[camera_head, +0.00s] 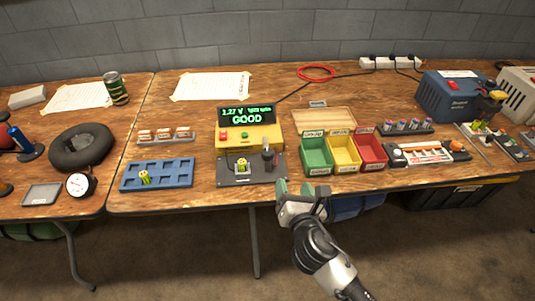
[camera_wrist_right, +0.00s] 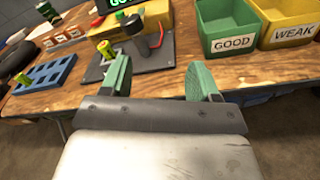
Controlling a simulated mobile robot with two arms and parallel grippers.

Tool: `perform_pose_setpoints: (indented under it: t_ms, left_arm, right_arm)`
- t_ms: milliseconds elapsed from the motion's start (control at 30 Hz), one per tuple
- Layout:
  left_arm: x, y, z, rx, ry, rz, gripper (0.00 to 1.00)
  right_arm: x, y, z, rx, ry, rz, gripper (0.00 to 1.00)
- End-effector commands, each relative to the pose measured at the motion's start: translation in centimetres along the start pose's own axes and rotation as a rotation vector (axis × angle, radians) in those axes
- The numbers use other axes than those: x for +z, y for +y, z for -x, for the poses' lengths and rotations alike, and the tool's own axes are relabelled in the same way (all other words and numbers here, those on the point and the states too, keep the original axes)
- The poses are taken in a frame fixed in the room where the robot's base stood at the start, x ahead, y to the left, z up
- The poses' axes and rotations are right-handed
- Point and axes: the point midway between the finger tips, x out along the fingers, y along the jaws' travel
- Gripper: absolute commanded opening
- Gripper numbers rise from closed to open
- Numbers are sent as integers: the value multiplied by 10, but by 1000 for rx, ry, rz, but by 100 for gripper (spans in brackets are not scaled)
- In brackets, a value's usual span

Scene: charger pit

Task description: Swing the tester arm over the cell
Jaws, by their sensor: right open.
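The yellow tester (camera_head: 251,135) stands mid-table, its screen (camera_head: 247,117) lit green with "1.27 V" and "GOOD". In front of it is a dark base plate (camera_head: 232,178) with a green-yellow cell (camera_head: 242,165) standing on it. The black tester arm (camera_head: 268,158) stands at the plate's right side, apart from the cell; it also shows in the right wrist view (camera_wrist_right: 156,32). My right gripper (camera_head: 294,190) is open and empty at the table's front edge, right of the plate. Its green fingers (camera_wrist_right: 160,80) show in the right wrist view. My left gripper is not in view.
Green (camera_head: 317,155), yellow (camera_head: 345,153) and red (camera_head: 371,150) bins stand right of the tester. A blue tray (camera_head: 158,183) with one cell (camera_head: 145,177) lies to the left. A blue charger box (camera_head: 450,95) stands at the far right. The table's front edge lies just under my gripper.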

Motion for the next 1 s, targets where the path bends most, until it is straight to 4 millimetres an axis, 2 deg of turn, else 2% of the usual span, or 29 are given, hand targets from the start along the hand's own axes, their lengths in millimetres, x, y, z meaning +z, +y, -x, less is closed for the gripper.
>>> perform_pose_setpoints:
  t_ms: [33, 100, 200, 367, 800, 1000]
  left_arm:
    - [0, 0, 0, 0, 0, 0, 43]
    - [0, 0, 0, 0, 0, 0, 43]
    - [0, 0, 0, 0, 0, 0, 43]
    - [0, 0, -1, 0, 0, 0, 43]
    - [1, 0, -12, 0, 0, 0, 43]
    - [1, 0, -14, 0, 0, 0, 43]
  right_arm:
    - [1, 10, -8, 52, -22, 132, 61]
    - [0, 20, -13, 106, -46, 274, 61]
    - [-1, 28, -18, 144, -66, 379, 61]
    - [-1, 32, -33, 150, -71, 401, 61]
    - [1, 43, -108, 147, -69, 394, 61]
    - [2, 45, -122, 148, -68, 394, 61]
